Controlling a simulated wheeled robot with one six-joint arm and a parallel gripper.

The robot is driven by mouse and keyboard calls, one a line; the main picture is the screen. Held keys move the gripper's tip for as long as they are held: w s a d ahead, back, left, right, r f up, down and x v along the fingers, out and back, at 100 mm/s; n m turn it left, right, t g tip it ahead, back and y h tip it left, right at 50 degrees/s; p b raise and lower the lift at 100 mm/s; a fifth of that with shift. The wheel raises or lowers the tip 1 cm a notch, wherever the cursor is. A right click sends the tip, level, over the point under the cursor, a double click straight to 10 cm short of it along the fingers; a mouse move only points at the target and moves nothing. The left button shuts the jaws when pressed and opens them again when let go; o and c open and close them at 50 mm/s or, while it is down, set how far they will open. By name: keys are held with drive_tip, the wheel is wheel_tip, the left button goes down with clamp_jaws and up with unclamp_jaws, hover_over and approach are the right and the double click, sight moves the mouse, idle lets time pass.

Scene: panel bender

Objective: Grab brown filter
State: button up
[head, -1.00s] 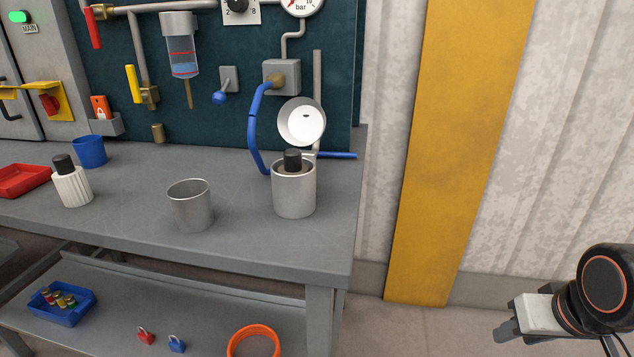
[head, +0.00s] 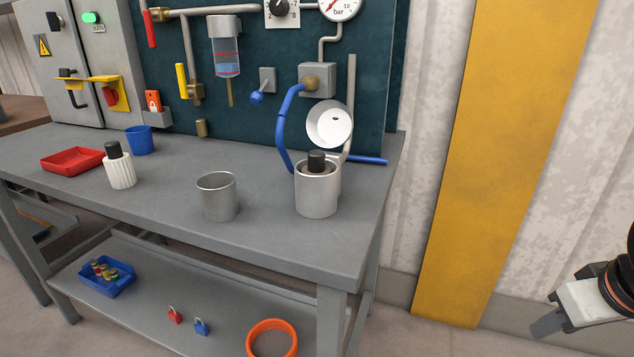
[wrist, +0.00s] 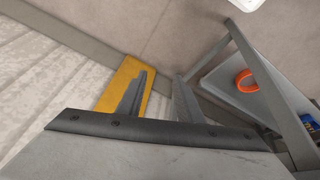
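A filter with a black top (head: 316,160) and a brownish rim stands inside a grey metal housing (head: 316,195) at the right end of the bench; most of it is hidden by the housing wall. A round white lid (head: 329,124) stands tilted open behind it. A white pleated filter with a black cap (head: 120,172) stands on the bench at left. My gripper (head: 548,325) is at the lower right, well away from the bench. In the wrist view its two fingers (wrist: 160,97) are apart with nothing between them.
An empty metal cup (head: 219,200) stands left of the housing on the grey bench (head: 265,235). A blue cup (head: 139,140) and red tray (head: 72,160) are farther left. A blue hose (head: 285,130) runs behind the housing. A yellow post (head: 500,150) stands right of the bench.

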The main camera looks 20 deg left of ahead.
drive_tip(key=w+a+r+n, duration=0.5)
drive_tip(key=a+r+n, duration=0.45)
drive_tip(key=r, duration=0.25)
drive_tip(key=w+a+r+n, duration=0.5)
drive_tip(key=a+r+n, duration=0.3)
drive_tip(key=a+r, duration=0.35)
drive_tip(key=s+a+r+n, duration=0.4)
drive_tip(key=a+r+n, duration=0.25)
drive_tip(key=a, duration=0.45)
drive_tip(key=s+a+r+n, duration=0.4)
drive_tip(key=a+r+n, duration=0.25)
drive_tip(key=a, duration=0.55)
drive_tip(key=n, duration=0.1)
hover_over(315, 153)
drive_tip(key=s, duration=0.2)
drive_tip(key=shift+h, duration=0.3)
drive_tip(key=f, duration=1.1)
drive_tip(key=shift+s+a, duration=0.15)
drive_tip(key=shift+a, duration=0.1)
drive_tip(key=shift+x, duration=2.75)
drive_tip(key=shift+d, duration=0.15)
clamp_jaws()
